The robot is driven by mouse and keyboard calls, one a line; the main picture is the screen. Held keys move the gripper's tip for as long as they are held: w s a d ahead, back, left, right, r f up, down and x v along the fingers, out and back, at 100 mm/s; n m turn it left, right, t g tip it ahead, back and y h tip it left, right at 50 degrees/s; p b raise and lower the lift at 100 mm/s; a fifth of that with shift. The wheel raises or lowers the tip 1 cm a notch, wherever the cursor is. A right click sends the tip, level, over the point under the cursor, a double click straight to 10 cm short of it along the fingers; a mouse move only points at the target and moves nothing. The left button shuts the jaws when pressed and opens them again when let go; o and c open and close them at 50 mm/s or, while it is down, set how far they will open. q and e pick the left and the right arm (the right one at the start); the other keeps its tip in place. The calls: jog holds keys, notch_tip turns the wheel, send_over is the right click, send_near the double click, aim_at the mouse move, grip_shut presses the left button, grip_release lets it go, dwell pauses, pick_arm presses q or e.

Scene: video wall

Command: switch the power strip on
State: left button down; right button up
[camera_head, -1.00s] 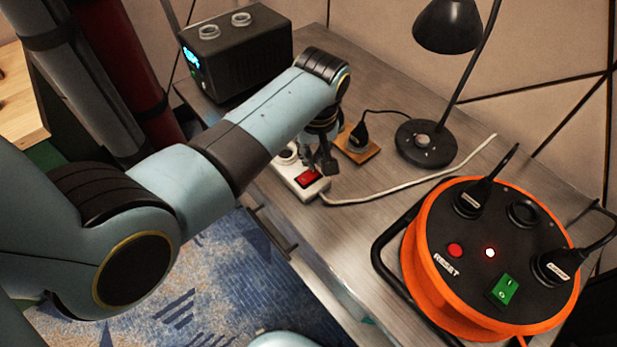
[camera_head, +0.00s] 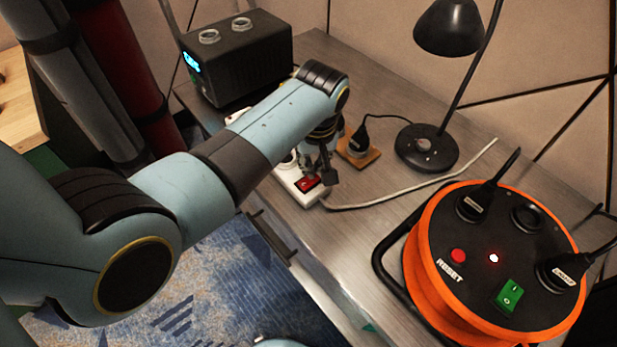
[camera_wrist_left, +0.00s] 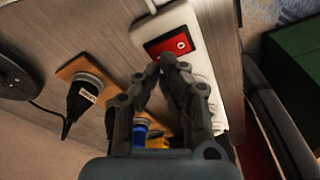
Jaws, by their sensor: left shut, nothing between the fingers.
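The white power strip (camera_head: 312,196) lies on the grey desk, with a red rocker switch (camera_head: 307,183) at its near end. In the left wrist view the red switch (camera_wrist_left: 172,43) sits in a dark frame on the white strip (camera_wrist_left: 207,62). I cannot tell whether the switch is lit. My left gripper (camera_head: 321,180) points down at the switch end, its fingers shut and empty. In the left wrist view its fingertips (camera_wrist_left: 168,61) are by the switch's edge; I cannot tell whether they touch it. My arm and gripper hide much of the strip. My right gripper is not in view.
A black plug on a wooden plate (camera_head: 358,154), a black lamp (camera_head: 427,148) and a dark box (camera_head: 238,58) stand nearby. An orange cable reel (camera_head: 425,290) with a green switch fills the right. A white cable (camera_head: 405,194) crosses the desk.

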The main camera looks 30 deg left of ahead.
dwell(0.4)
pick_arm(q)
jog(key=shift+f+b, duration=0.4)
jog(key=shift+f, duration=0.2)
dwell(0.4)
jog(key=shift+f+b, duration=0.3)
jog(key=shift+f, duration=0.2)
jog(key=shift+s, duration=0.1)
jog(key=shift+r+p, duration=0.5)
jog(key=shift+p, duration=0.1)
notch_tip(320, 180, up, 6)
jog(key=p, duration=0.6)
jog(key=shift+r+p, duration=0.1)
jog(key=shift+p, duration=0.3)
